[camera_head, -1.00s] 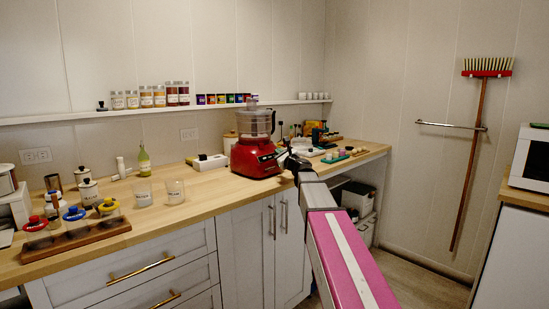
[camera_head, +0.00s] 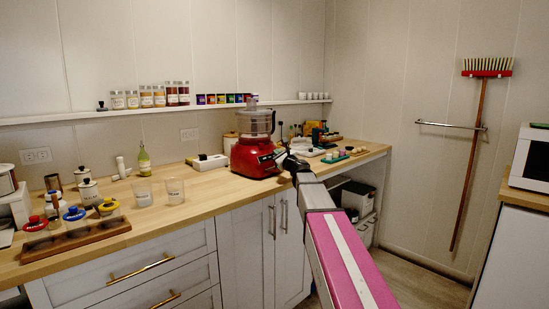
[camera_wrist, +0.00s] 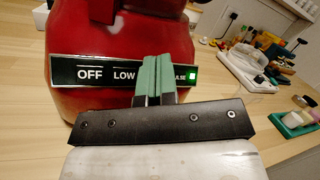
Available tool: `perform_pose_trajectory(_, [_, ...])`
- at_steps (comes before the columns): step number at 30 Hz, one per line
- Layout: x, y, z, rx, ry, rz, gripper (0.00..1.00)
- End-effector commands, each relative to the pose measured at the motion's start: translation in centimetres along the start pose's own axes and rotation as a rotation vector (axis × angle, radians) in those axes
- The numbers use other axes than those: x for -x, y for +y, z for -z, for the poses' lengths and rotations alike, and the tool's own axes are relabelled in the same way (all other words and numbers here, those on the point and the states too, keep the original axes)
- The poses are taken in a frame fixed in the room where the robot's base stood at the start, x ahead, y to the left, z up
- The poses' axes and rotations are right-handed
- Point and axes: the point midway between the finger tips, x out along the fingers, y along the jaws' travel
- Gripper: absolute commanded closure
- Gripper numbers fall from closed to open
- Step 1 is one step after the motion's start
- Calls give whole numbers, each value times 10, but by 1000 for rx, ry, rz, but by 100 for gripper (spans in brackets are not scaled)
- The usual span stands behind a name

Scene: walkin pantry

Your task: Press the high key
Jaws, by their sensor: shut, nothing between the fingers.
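The red food processor (camera_head: 252,155) with a clear bowl stands on the wooden counter. In the wrist view, its red base (camera_wrist: 110,30) carries a dark key panel (camera_wrist: 65,74) reading OFF, LOW and a partly covered label ending in "SE". A small green light (camera_wrist: 193,76) glows at the panel's right end. My gripper (camera_wrist: 155,62) is shut and empty, with its green fingertips in front of the panel between LOW and the right label. The high key is not visible; the fingers cover that stretch. I cannot tell whether the fingertips touch the panel.
To the right of the processor lie a white appliance (camera_wrist: 248,70) and a green tray (camera_wrist: 295,125) with small jars. Two clear cups (camera_head: 175,191) and several lidded jars stand to the left. A shelf (camera_head: 60,118) runs above the counter.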

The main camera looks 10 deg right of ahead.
Motion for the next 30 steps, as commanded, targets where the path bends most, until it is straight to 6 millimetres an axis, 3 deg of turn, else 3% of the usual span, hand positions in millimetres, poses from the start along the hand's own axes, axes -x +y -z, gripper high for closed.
perform_pose_trajectory(17, [-2, 2, 2, 1, 0, 0, 100])
perform_pose_trajectory(30, [9, -7, -7, 1, 0, 0, 100])
